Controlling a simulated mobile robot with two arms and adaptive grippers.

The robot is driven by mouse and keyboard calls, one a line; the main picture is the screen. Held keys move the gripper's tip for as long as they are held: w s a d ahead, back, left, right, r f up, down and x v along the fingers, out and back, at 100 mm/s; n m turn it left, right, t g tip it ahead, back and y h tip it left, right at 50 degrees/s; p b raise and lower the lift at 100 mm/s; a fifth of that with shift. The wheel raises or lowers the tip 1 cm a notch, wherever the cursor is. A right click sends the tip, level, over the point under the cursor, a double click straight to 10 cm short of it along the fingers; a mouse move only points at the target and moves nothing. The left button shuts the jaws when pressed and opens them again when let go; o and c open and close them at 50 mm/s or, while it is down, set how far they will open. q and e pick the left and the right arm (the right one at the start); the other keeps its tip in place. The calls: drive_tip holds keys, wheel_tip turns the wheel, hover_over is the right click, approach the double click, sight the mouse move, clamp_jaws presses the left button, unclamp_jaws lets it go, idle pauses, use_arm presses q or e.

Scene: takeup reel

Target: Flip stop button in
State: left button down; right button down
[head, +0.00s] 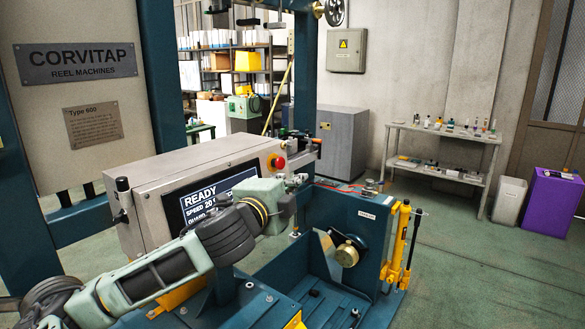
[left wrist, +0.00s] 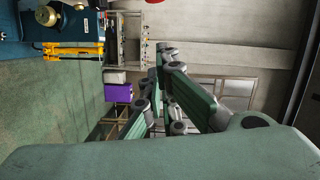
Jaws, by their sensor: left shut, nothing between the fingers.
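The stop button (head: 279,162) is a red knob with yellow around it, on the right end of the grey control box (head: 190,171). The box's screen (head: 215,192) reads READY and is partly hidden by my left arm. My left gripper (head: 299,180) is shut and empty, in front of the box's right end. Its tips appear a little below and right of the button, apart from it in the picture; the depth gap is hard to judge. The shut fingers (left wrist: 162,65) also show in the left wrist view, where the button is not seen. My right gripper is not in view.
The blue machine frame (head: 344,215) with a brass knob (head: 347,252) and yellow clamp (head: 396,245) stands right of my gripper. Black-handled levers (head: 301,138) stick up behind the button. A shelf with small items (head: 441,135) and a purple bin (head: 552,200) stand farther right.

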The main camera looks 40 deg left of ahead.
sight(279, 163)
use_arm(q)
drive_tip(key=shift+w, duration=0.1)
drive_tip(key=w+a+f+p, duration=0.1)
drive_tip(key=w+a+p, duration=0.5)
drive_tip(key=w, duration=0.3)
drive_tip(key=shift+a+p, duration=0.4)
drive_tip(key=shift+a, duration=0.35)
drive_tip(key=shift+f, duration=0.1)
drive_tip(key=shift+s+a, duration=0.1)
drive_tip(key=shift+a, duration=0.65)
